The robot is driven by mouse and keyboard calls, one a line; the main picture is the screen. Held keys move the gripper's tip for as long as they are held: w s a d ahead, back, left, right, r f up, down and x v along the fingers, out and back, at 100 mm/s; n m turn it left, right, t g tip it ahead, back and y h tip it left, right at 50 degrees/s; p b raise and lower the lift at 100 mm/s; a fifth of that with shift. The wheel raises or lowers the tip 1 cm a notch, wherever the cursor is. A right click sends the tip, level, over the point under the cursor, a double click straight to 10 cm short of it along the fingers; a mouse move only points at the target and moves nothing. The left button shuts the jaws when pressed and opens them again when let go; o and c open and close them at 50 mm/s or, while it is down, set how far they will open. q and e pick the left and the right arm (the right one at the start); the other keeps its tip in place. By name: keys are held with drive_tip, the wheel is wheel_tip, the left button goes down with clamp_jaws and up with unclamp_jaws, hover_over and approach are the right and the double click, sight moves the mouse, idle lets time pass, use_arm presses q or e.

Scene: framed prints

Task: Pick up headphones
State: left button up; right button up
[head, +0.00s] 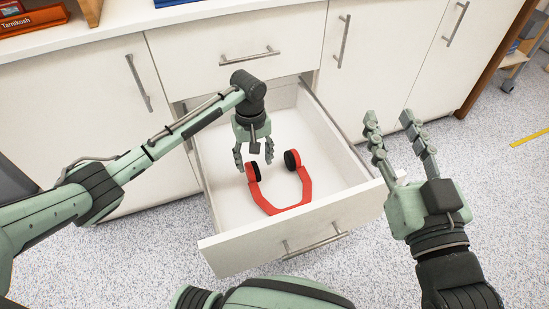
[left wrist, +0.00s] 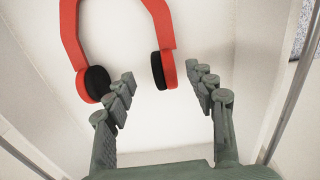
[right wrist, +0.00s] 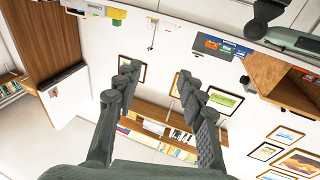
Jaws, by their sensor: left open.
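Red headphones with black ear pads (head: 288,207) lie in the open white drawer (head: 333,213), with the ear cups toward the cabinet and the band toward the drawer front. They also show in the left wrist view (left wrist: 124,12), ahead of the fingers. My left gripper (head: 254,162) is open and empty, over the drawer near the ear cups. In the left wrist view (left wrist: 165,85) its fingers point toward the ear cups; I cannot tell whether they touch. My right gripper (head: 393,118) is open and empty, raised to the right of the drawer, fingers pointing up.
The drawer walls surround the headphones, and its front panel (head: 235,252) has a metal handle. White cabinets (head: 385,60) and a countertop (head: 125,15) stand behind. The drawer is otherwise empty.

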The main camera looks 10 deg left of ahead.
sight(255, 175)
use_arm(q)
drive_tip(key=shift+w+f, duration=0.15)
drive_tip(key=shift+f, duration=0.15)
drive_tip(key=shift+s+f+b, duration=0.25)
drive_tip(key=shift+f+b, duration=0.2)
drive_tip(key=shift+f, duration=0.7)
drive_tip(key=f, duration=0.1)
drive_tip(key=f+b, duration=0.1)
drive_tip(key=f, duration=0.2)
drive_tip(key=shift+s+a+f+b, duration=0.1)
drive_tip(key=shift+s+f+b, duration=0.15)
drive_tip(key=shift+b, duration=0.1)
drive_tip(key=shift+f, duration=0.15)
use_arm(e)
wheel_tip(255, 175, up, 8)
drive_tip(key=s+t+y, duration=0.2)
drive_tip(key=t, duration=0.3)
drive_tip(key=shift+s, duration=0.35)
use_arm(q)
drive_tip(key=shift+c, duration=0.5)
clamp_jaws()
use_arm(e)
drive_tip(key=shift+a+f, duration=0.1)
